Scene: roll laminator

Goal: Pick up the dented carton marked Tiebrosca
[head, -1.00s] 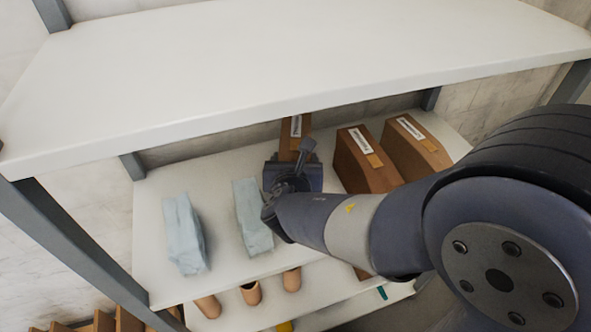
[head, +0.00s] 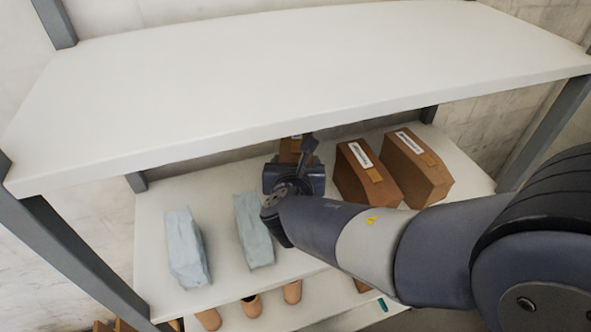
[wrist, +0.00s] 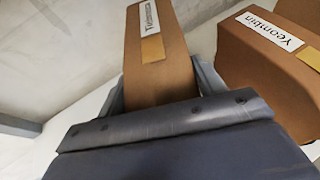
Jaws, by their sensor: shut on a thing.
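The brown carton with a white label that appears to read Tiebrosca (wrist: 158,60) fills the middle of the wrist view, with a tan tape strip below the label. In the head view only a small part of this carton (head: 290,147) shows between my gripper and the upper shelf's edge. My gripper (head: 294,172) is shut on the carton, with one jaw on each side of it in the wrist view (wrist: 160,92). The carton's lower part is hidden behind the gripper body. I cannot make out a dent.
Close to the right stand two more brown cartons, the nearer (head: 366,180) marked Yeombin in the wrist view (wrist: 268,60), and another (head: 418,165). Two pale blue packages (head: 186,248) (head: 254,230) are at left. The bare upper shelf (head: 300,75) overhangs the back. Tan cylinders (head: 251,305) sit below.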

